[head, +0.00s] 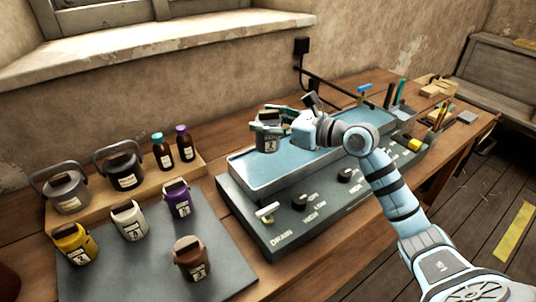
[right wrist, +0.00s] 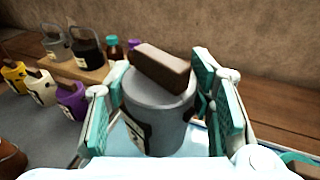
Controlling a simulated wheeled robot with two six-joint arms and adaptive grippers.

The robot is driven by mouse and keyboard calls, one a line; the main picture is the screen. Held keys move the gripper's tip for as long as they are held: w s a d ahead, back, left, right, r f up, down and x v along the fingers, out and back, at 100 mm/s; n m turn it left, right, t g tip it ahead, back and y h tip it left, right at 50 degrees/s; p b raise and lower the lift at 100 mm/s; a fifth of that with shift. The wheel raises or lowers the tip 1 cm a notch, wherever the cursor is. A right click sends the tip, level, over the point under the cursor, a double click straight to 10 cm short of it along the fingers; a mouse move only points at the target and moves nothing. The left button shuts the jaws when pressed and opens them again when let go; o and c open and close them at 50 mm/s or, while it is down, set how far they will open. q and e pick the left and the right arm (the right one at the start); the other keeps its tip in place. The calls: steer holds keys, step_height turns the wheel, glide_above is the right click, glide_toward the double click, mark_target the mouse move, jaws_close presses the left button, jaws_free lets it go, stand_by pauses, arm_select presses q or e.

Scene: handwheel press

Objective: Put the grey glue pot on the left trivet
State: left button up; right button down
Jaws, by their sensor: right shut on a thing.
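My right gripper (head: 272,128) is shut around the small grey glue pot (head: 268,144), which has a brown block on top and a label on its side. The pot is upright over the left part of the blue-surfaced bath (head: 238,183); I cannot tell the gap beneath it. In the right wrist view, the grey pot (right wrist: 158,112) sits between the teal finger pads of the gripper (right wrist: 163,105). I cannot make out either trivet in these views. My left gripper is not in view.
Yellow (head: 75,243), white (head: 130,220), purple (head: 177,199) and brown (head: 191,258) pots stand on a grey mat (head: 140,270). Two handled pots and two bottles stand on a wooden board (head: 85,212) behind. Knobs and a drain lever (head: 266,212) line the bath's front. Tools stand at its right.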

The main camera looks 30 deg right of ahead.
mark_target(277, 149)
step_height(277, 149, down, 8)
steer(key=shift+r+b, duration=0.15)
steer(key=shift+b, duration=0.65)
steer(key=shift+f, duration=0.2)
steer(key=c, duration=0.7)
jaws_free()
steer(key=shift+c, duration=0.2)
